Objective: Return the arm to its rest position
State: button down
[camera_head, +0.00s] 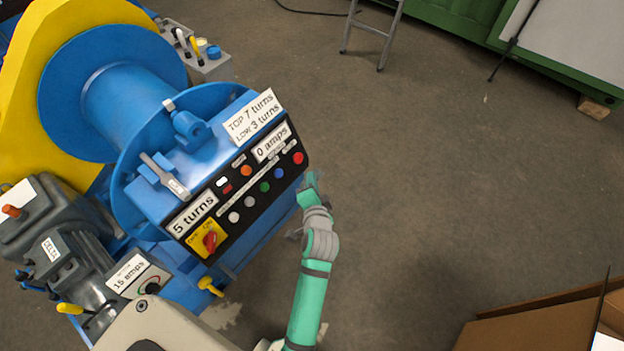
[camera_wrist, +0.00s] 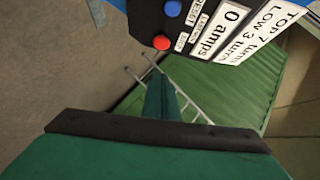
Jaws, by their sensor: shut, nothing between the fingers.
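My teal arm (camera_head: 307,305) reaches up from the lower middle of the head view.
The blue drum (camera_head: 135,95) and grey motor (camera_head: 60,220) stand left of the panel. A yellow-handled lever (camera_head: 211,287) sticks out below it. A cardboard box (camera_head: 540,322) is at lower right, and a ladder (camera_head: 370,30) at the back.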

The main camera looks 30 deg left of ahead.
jog(key=s+d+f+n+t+h, duration=0.1)
jog(key=s+d+f+t+h, duration=0.2)
jog(key=s+d, duration=1.2)
jog(key=s+d+r+n+h, duration=0.2)
jog(key=s+d+r, duration=0.3)
jog(key=s, duration=0.3)
jog(key=s+d+r+n+t+h, duration=0.1)
jog(key=s+d+r+n+h, duration=0.1)
jog(key=s+d+r, duration=0.3)
jog(key=s+n, duration=0.1)
jog(key=s, duration=0.2)
jog(key=shift+d+r+h, duration=0.15)
jog(key=shift+d+h, duration=0.15)
